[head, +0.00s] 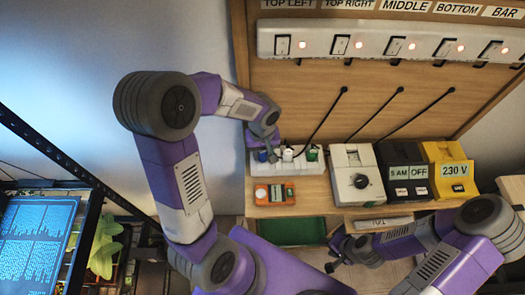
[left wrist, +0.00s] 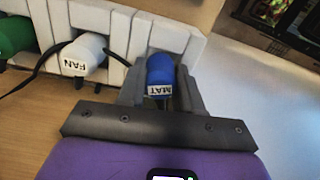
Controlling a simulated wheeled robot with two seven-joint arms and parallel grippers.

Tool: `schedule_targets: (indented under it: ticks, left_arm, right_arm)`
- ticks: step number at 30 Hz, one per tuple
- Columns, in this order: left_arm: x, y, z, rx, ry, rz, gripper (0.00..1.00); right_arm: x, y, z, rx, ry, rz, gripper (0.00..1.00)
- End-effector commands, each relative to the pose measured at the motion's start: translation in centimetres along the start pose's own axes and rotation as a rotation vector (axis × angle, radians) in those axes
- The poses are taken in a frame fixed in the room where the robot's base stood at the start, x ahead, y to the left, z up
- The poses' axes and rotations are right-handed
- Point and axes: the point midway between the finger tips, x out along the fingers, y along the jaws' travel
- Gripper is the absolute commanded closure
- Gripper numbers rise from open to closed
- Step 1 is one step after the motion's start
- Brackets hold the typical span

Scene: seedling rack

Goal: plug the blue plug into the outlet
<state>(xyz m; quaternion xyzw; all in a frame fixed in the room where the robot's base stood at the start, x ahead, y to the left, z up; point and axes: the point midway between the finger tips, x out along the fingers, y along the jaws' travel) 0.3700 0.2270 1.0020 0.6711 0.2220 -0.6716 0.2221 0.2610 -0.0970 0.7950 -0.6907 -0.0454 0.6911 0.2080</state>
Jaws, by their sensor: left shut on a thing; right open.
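The blue plug (left wrist: 160,72), labelled MAT, sits between the fingers of my left gripper (left wrist: 160,88), which is shut on it. In the head view my left gripper (head: 265,147) is at the left end of the white outlet strip (head: 318,168), with the blue plug (head: 262,156) just showing below it. The plug's far end is against or very close to the strip (left wrist: 118,22); its prongs are hidden, so I cannot tell whether it is seated. My right gripper (head: 340,250) is open and empty at the lower middle.
A white plug labelled FAN (left wrist: 84,57) and a green plug (left wrist: 14,36) are on the strip beside the blue one. An orange meter (head: 274,194), a white dial box (head: 356,175), a black timer box (head: 405,172) and a yellow 230 V box (head: 448,168) stand nearby. Black cords hang above.

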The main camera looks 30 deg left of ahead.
Motion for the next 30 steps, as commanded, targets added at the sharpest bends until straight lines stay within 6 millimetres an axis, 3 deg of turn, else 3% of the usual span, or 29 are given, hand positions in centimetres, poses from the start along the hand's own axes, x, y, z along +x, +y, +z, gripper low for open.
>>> schedule_targets:
  ticks: [11, 12, 18, 30]
  left_arm:
    - [0.70, -0.04, 0.13, 0.000, -0.004, -0.002, 0.97]
    - [0.73, -0.04, 0.15, 0.000, -0.005, -0.002, 0.64]
    - [0.87, -0.22, 0.22, 0.000, -0.009, -0.007, 0.36]
    - [0.99, -0.59, 0.20, -0.005, -0.013, -0.015, 0.36]
  right_arm:
    - [0.47, 0.17, -0.03, 0.000, 0.000, 0.000, 0.57]
    - [0.48, 0.18, -0.03, 0.000, 0.000, 0.000, 0.57]
    - [0.50, 0.18, -0.03, 0.000, 0.000, 0.000, 0.57]
    - [0.52, 0.19, -0.03, 0.000, 0.000, 0.000, 0.57]
